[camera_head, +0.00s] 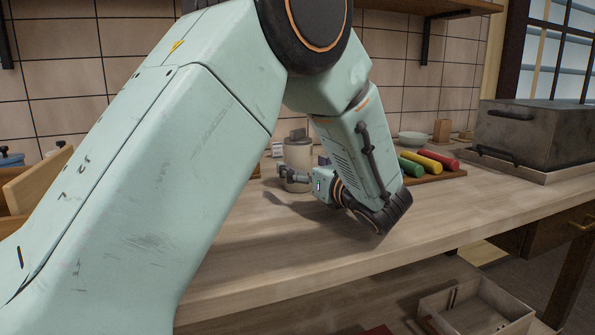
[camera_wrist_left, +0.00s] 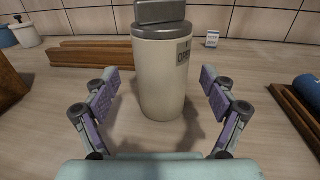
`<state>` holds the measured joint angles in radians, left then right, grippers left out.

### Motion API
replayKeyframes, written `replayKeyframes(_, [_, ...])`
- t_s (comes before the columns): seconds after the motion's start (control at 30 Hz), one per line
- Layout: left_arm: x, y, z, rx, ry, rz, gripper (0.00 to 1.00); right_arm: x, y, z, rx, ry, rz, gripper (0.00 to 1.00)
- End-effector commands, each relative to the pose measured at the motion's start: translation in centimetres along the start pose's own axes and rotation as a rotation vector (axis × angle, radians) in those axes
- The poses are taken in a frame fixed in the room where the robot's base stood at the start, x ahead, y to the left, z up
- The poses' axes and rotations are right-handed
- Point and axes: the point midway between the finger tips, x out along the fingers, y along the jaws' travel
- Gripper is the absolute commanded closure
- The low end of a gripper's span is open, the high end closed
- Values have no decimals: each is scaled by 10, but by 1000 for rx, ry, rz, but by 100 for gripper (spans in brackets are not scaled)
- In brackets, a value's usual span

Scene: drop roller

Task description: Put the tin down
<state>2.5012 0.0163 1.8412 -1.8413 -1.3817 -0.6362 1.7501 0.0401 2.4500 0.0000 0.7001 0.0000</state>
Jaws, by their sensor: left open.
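A cream tin (camera_wrist_left: 162,78) with a grey lid and a dark label stands upright on the wooden counter in the left wrist view. In the head view the tin (camera_head: 298,155) stands behind my left gripper, partly hidden by it. My left gripper (camera_wrist_left: 160,98) is open, its two purple-padded fingers on either side of the tin, with gaps visible between pads and tin. In the head view the left gripper (camera_head: 287,175) is low over the counter at the tin. My right gripper is not in view.
Green, yellow and red rollers (camera_head: 430,162) lie on a wooden tray to the right. A grey metal box (camera_head: 535,135) stands at the far right. A small white card (camera_wrist_left: 212,39) stands behind the tin. The front counter is clear.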

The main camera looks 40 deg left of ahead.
Motion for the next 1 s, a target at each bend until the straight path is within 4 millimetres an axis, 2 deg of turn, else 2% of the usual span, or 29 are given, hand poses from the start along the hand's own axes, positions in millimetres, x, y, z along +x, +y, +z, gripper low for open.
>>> replayKeyframes(0.03, [9, -1, -5, -5, 3, 3, 16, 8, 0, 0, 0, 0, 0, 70])
replayKeyframes(0.2, [28, -2, -3, -2, 2, 0, 16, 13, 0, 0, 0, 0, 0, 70])
replayKeyframes(0.53, [34, -2, -1, 0, 0, -3, 17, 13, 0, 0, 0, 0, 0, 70])
replayKeyframes(1.0, [34, -2, -2, 0, 0, -3, 57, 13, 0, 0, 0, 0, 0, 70])
